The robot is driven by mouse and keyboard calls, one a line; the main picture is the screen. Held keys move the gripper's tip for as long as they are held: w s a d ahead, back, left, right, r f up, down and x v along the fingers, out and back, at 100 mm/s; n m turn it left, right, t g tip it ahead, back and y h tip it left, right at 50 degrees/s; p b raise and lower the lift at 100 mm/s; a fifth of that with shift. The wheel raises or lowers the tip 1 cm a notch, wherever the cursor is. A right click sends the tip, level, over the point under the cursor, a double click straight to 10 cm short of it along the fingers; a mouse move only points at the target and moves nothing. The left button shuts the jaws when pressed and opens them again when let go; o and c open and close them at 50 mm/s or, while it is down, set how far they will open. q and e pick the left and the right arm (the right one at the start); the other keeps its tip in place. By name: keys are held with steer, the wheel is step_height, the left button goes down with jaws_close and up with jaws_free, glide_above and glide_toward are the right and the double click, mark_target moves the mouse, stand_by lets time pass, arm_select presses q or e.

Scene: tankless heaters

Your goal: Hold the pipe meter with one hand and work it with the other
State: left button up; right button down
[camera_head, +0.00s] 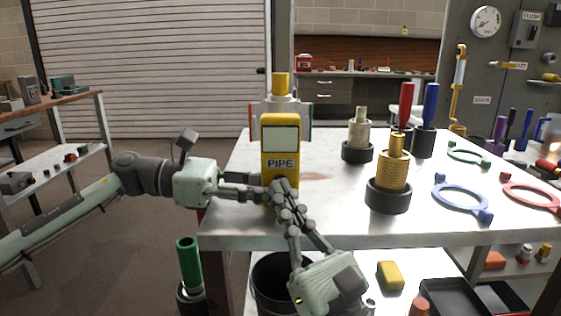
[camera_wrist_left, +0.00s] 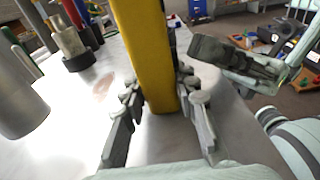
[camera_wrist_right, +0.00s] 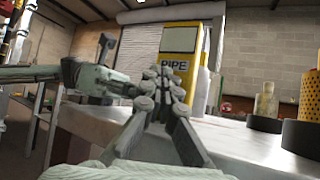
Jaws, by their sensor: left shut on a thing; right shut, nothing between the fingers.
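The pipe meter (camera_head: 280,138) is a yellow upright box with a pale screen and the word PIPE, at the table's left front. My left gripper (camera_head: 262,192) comes in from the left and is shut on its lower part. In the left wrist view the yellow body (camera_wrist_left: 150,60) stands between the left fingers (camera_wrist_left: 160,105). My right gripper (camera_head: 280,190) is shut and empty, its fingertips in front of the meter's lower face. In the right wrist view the meter (camera_wrist_right: 181,65) is behind the closed right fingertips (camera_wrist_right: 160,80); I cannot tell whether they touch it.
On the metal table (camera_head: 330,215) stand a brass filter cylinder (camera_head: 393,172) in a dark base and a pale fitting (camera_head: 358,132). Blue (camera_head: 462,195) and red (camera_head: 530,195) ring wrenches lie right. A white device (camera_head: 283,104) is behind the meter. A black bucket (camera_head: 270,285) is below.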

steer(key=shift+w, duration=0.1)
stand_by(0.4)
steer(key=shift+w, duration=0.25)
arm_select(q)
steer(key=shift+s+r, duration=0.15)
steer(key=shift+r, duration=0.05)
arm_select(e)
steer(key=shift+w+d, duration=0.1)
steer(key=shift+w, duration=0.2)
stand_by(0.4)
arm_select(q)
steer(key=shift+f, duration=0.15)
arm_select(e)
steer(key=shift+s+f, duration=0.25)
steer(key=shift+f, duration=0.05)
steer(key=shift+s+f, duration=0.1)
steer(key=shift+s, duration=0.05)
